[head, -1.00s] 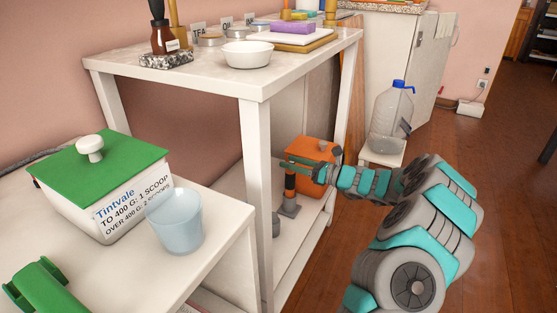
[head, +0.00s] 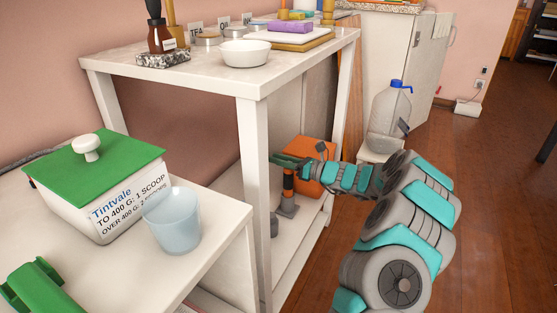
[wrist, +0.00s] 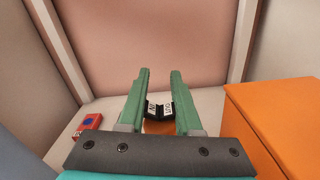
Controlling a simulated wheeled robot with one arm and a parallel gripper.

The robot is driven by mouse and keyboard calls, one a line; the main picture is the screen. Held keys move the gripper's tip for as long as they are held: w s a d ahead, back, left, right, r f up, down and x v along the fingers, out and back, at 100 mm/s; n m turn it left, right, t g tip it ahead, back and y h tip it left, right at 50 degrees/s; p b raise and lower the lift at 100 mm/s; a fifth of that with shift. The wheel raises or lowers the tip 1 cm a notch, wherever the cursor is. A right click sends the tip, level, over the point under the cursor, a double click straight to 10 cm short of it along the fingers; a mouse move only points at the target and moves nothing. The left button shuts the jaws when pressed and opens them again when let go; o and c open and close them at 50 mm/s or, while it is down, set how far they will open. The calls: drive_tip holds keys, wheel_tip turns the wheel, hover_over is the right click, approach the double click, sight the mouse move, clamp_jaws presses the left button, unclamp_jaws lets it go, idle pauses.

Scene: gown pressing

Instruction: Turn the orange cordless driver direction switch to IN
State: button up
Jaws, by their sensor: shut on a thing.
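The orange cordless driver (head: 288,184) stands upright on its grey base on the lower shelf of the white table. My gripper (head: 285,161) is at the driver's top. In the wrist view, my gripper (wrist: 160,98) has its two green fingers on either side of a black direction switch (wrist: 159,109), shut on it. The switch carries two white labels, one at the left reading IN and one at the right reading OUT. Part of the driver's orange body (wrist: 160,127) shows below the switch. Which way the switch is set is not clear.
An orange box (head: 318,152) stands close beside the driver, at the right in the wrist view (wrist: 275,120). A table leg (head: 256,200) is just left of my gripper. A red item (wrist: 88,122) lies on the shelf. A water jug (head: 388,112) stands behind.

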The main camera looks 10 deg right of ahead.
clamp_jaws()
drive_tip(key=shift+s+a+n+b, duration=0.1)
drive_tip(key=shift+n+b, duration=0.55)
drive_tip(key=shift+n, duration=0.6)
drive_tip(key=shift+s+a+n+b, duration=0.1)
drive_tip(key=shift+n+b, duration=0.55)
drive_tip(key=shift+n, duration=0.6)
drive_tip(key=o, duration=0.6)
unclamp_jaws()
